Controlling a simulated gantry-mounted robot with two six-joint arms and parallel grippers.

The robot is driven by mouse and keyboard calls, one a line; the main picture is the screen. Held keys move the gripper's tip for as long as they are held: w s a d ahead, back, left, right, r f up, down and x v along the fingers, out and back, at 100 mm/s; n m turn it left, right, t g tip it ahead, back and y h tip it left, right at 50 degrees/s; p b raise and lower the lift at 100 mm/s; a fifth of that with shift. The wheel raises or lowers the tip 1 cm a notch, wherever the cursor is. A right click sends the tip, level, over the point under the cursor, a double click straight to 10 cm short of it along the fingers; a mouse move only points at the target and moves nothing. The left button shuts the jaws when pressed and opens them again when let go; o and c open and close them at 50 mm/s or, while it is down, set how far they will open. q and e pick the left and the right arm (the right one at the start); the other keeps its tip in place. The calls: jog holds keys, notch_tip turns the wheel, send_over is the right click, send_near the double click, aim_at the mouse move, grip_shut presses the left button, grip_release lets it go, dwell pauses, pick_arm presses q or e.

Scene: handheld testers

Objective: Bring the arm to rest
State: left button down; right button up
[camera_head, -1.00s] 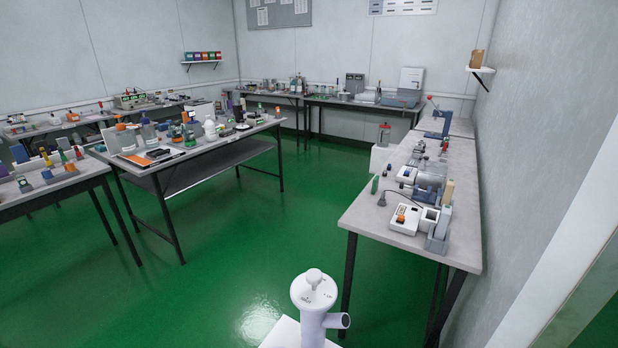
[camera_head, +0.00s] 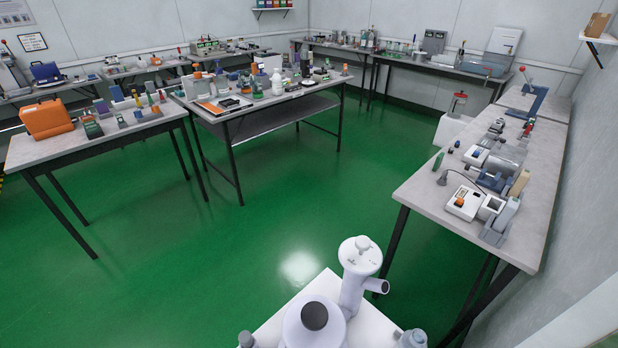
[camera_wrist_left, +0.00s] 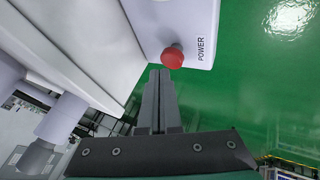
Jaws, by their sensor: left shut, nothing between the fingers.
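My left gripper (camera_wrist_left: 159,78) shows in the left wrist view. Its two dark grey fingers lie together with nothing between them. The fingertips point just below a red button (camera_wrist_left: 172,57) on a white surface marked POWER; whether they touch it cannot be told. The head view shows neither gripper. White parts of my own body stand at its bottom edge.
A workbench (camera_head: 430,198) with testers runs along the right wall. A centre table (camera_head: 235,118) holds many small items, and a left table (camera_head: 40,150) carries an orange case (camera_head: 47,119). The green floor (camera_head: 190,270) between them is clear.

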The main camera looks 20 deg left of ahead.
pick_arm(q)
jog(key=shift+w+a+r+p, duration=0.15)
jog(key=shift+r+p, duration=0.2)
jog(key=shift+r, duration=0.3)
jog(key=shift+w+a+r+p, duration=0.1)
jog(key=shift+r+p, duration=0.25)
jog(key=shift+r, duration=0.25)
jog(key=shift+d+f, duration=0.1)
jog(key=shift+f, duration=0.05)
pick_arm(e)
notch_tip(320, 180, up, 2)
jog(key=shift+w+r, duration=0.1)
